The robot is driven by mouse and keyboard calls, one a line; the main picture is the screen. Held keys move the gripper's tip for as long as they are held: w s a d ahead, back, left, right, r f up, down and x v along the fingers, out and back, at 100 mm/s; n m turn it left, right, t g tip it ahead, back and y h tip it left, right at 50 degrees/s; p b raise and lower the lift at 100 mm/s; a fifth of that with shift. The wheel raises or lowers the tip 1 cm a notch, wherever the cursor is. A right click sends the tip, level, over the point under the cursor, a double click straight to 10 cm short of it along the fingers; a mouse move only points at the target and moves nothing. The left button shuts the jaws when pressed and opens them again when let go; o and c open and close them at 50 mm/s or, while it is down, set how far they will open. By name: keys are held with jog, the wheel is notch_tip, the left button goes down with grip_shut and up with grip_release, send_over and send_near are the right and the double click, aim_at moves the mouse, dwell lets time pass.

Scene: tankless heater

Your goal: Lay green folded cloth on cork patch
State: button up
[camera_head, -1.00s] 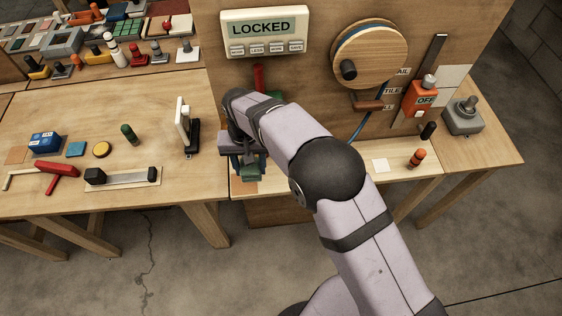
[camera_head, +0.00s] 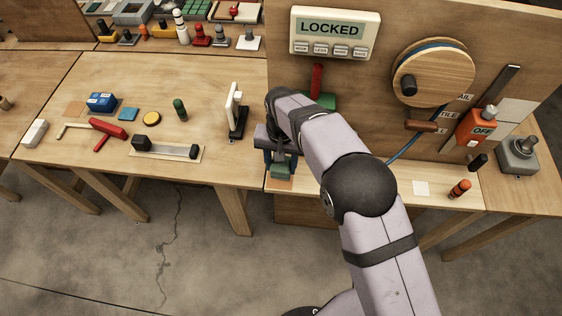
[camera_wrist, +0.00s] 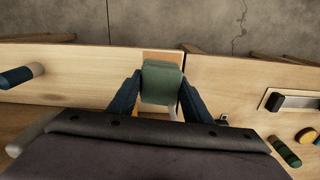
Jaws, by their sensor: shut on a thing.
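The green folded cloth (camera_wrist: 161,82) is between the blue fingers of my gripper (camera_wrist: 160,92) in the wrist view. In the head view the cloth (camera_head: 282,171) shows below my gripper (camera_head: 279,158). My gripper is shut on it. The cork patch (camera_wrist: 162,57), a tan square on the bench near its front edge, shows just past the cloth's far end. A strip of the patch (camera_head: 279,185) also shows in the head view. The cloth hides the rest of the patch. I cannot tell whether the cloth touches it.
A white upright piece on a black base (camera_head: 238,123) stands left of my gripper. A panel with a LOCKED display (camera_head: 333,33) rises behind. A red lever (camera_head: 317,80) is close behind my wrist. The bench front edge and a gap between benches are close by.

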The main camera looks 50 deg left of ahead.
aim_at(281, 174)
jog(key=shift+f+b, duration=1.3)
jog(key=shift+f, duration=1.1)
jog(key=shift+f+b, duration=0.3)
jog(key=shift+f, duration=0.2)
jog(key=o, duration=1.3)
jog(key=shift+o, duration=0.2)
jog(key=shift+r, duration=0.1)
jog(key=shift+r+b, duration=1.1)
jog(key=shift+r, duration=2.5)
